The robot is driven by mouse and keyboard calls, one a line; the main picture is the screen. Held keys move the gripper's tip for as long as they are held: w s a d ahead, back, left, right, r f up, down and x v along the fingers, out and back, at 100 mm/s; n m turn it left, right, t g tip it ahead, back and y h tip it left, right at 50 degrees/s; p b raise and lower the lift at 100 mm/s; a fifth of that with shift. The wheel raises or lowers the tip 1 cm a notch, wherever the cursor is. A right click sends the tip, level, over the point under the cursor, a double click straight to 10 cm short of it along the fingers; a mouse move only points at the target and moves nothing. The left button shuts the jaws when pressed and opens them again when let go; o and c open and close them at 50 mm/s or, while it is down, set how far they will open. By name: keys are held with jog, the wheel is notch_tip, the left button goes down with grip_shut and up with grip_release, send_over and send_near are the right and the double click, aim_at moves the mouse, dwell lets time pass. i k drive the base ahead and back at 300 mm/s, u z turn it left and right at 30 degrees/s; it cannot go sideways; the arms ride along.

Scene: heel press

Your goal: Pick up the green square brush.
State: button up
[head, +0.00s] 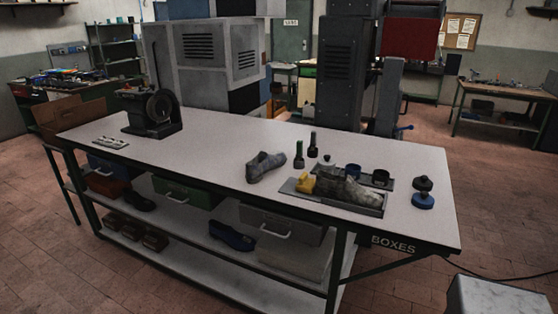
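Two small upright dark tools stand on the pale workbench top (220,148), behind the grey shoe. The nearer one (299,156) looks dark green and is probably the green square brush. The other upright tool (312,146) looks black and stands just behind it to the right. Both are too small to tell the shape of their heads. My gripper is not in view.
A grey shoe (265,166) lies in front of the upright tools. A grinder (152,110) stands left.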

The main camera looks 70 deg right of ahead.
aim_at(299, 155)
jog(key=z, duration=0.5)
jog(key=k, duration=0.15)
jog(key=u, duration=1.9)
jog(key=k, duration=2.25)
jog(key=z, duration=0.85)
